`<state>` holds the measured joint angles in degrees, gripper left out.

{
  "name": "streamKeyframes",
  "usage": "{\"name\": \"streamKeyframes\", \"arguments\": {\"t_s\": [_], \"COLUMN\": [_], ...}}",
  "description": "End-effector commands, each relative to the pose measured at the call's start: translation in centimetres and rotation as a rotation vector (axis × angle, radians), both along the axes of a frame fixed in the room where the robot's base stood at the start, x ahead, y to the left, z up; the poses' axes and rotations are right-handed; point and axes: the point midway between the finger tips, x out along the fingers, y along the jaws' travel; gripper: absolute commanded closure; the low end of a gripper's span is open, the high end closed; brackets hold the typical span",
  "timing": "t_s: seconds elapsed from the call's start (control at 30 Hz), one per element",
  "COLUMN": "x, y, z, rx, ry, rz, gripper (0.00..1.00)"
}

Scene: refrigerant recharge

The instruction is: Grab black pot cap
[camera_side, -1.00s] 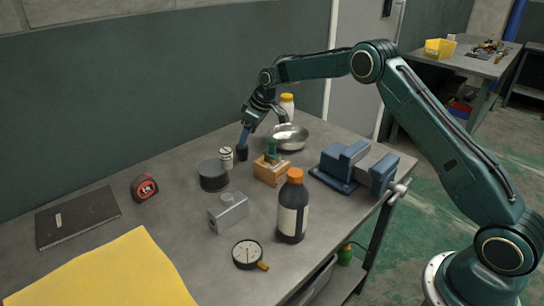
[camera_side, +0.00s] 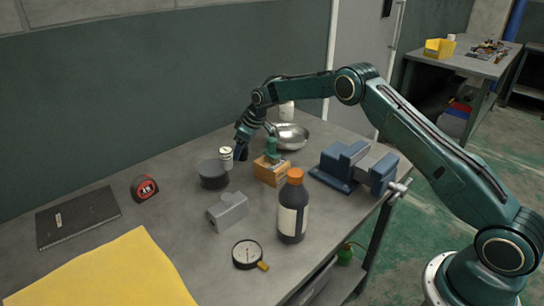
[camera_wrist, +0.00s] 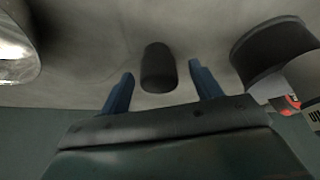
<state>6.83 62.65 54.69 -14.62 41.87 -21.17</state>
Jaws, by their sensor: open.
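A small black cylindrical cap (camera_wrist: 158,67), which I take for the black pot cap, stands on the grey bench. In the side view it shows as a dark shape (camera_side: 241,155) just below my gripper (camera_side: 242,138), partly hidden by it. In the wrist view my gripper (camera_wrist: 162,82) has its two blue fingers apart, and the cap shows in the gap between them. No contact between fingers and cap is visible.
A white-and-grey small can (camera_side: 226,154) and a dark round tin (camera_side: 212,175) stand close at the left.

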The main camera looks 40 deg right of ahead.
Motion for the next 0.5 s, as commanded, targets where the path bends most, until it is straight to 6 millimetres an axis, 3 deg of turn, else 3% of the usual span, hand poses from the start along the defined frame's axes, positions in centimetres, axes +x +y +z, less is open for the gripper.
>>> {"name": "streamKeyframes", "arguments": {"t_s": [0.5], "x": [0.29], "y": [0.11], "z": [-0.69], "rx": [0.0], "ry": [-0.001], "rz": [0.0], "gripper": [0.36]}}
